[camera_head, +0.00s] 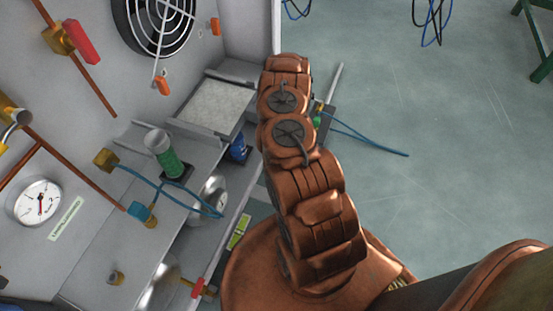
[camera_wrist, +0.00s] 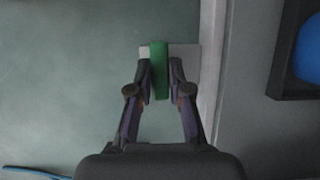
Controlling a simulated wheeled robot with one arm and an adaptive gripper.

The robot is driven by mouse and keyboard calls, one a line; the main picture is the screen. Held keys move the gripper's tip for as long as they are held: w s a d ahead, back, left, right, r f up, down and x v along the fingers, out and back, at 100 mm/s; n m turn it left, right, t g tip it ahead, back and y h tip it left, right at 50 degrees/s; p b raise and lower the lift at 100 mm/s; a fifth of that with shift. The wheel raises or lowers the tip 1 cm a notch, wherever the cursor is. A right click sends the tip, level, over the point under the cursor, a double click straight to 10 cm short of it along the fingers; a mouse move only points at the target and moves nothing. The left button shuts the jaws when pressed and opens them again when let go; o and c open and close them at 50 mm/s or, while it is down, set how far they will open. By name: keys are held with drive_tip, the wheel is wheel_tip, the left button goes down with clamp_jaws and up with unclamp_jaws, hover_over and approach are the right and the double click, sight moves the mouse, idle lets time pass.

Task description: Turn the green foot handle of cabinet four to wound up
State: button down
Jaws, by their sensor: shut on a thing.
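In the wrist view, the green foot handle (camera_wrist: 160,68) is a narrow upright green bar in front of a pale plate (camera_wrist: 186,52). My gripper (camera_wrist: 161,80) has its two dark fingers on either side of the bar and is shut on it. In the head view, my copper-coloured arm hides most of the gripper. A small bit of green (camera_head: 317,121) shows just right of the arm, near the cabinet's lower edge. How far the handle is turned cannot be told.
The cabinet (camera_head: 240,30) fills the left of the head view, with a gauge (camera_head: 40,202), a fan grille (camera_head: 158,22) and a green-banded cylinder (camera_head: 166,155). Blue hoses (camera_head: 370,140) lie on the floor beside my arm. Open floor (camera_head: 460,150) lies to the right.

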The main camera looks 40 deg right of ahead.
drive_tip(key=shift+a, duration=0.1)
drive_tip(key=c, duration=1.1)
unclamp_jaws()
drive_tip(key=v, duration=1.2)
drive_tip(key=shift+w, duration=0.1)
